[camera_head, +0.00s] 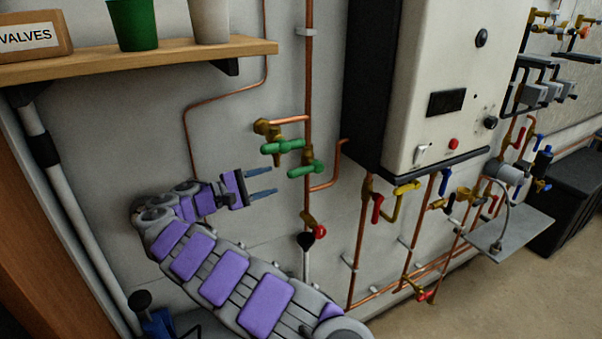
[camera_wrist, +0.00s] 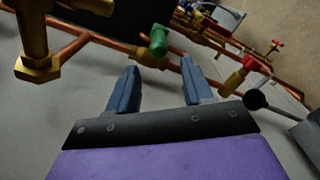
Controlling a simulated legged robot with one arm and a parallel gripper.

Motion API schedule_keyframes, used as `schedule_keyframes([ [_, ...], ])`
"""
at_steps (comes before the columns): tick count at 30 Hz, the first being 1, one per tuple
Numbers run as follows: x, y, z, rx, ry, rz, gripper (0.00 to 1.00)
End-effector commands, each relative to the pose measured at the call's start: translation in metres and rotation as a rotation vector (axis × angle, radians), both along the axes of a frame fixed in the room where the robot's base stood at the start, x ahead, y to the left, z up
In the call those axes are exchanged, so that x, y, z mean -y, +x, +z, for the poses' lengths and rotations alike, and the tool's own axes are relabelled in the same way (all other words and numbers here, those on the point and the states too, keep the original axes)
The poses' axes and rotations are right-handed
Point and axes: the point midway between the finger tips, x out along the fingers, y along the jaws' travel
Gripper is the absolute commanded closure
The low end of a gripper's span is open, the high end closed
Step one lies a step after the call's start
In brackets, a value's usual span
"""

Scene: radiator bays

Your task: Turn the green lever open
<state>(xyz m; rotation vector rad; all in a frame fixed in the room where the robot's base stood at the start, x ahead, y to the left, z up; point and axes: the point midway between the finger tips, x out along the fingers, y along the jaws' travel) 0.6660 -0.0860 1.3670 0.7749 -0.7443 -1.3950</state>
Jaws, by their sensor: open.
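Two green levers sit on brass valves on the copper pipes in the head view. The upper green lever (camera_head: 282,146) lies roughly level, and the lower green lever (camera_head: 306,170) is just below it to the right. My gripper (camera_head: 274,180) is open and empty, its blue fingers pointing right, just left of the lower lever. In the wrist view a green lever (camera_wrist: 158,42) shows beyond the gap between my fingertips (camera_wrist: 160,64), apart from them. I cannot tell for sure which of the two it is.
A brass fitting (camera_wrist: 38,66) stands close at the left in the wrist view. A red lever (camera_head: 320,231) is below the green ones. The boiler cabinet (camera_head: 430,100) is to the right, and a wooden shelf (camera_head: 150,59) with cups is above. Bare wall lies left of the pipes.

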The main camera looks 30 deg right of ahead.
Motion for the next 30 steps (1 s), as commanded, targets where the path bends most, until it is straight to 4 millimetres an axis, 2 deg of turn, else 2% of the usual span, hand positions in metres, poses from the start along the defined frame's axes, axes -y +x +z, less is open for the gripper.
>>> schedule_keyframes([
  [1,0.012,0.0,0.001,0.002,-0.002,-0.003,0.49],
  [9,0.065,0.002,0.001,0.0,-0.001,-0.005,0.49],
  [15,0.095,0.004,0.0,0.001,0.0,0.0,0.49],
  [21,0.109,0.004,0.001,0.001,-0.001,-0.001,0.49],
  [30,0.111,0.005,0.001,0.001,-0.001,0.001,0.49],
])
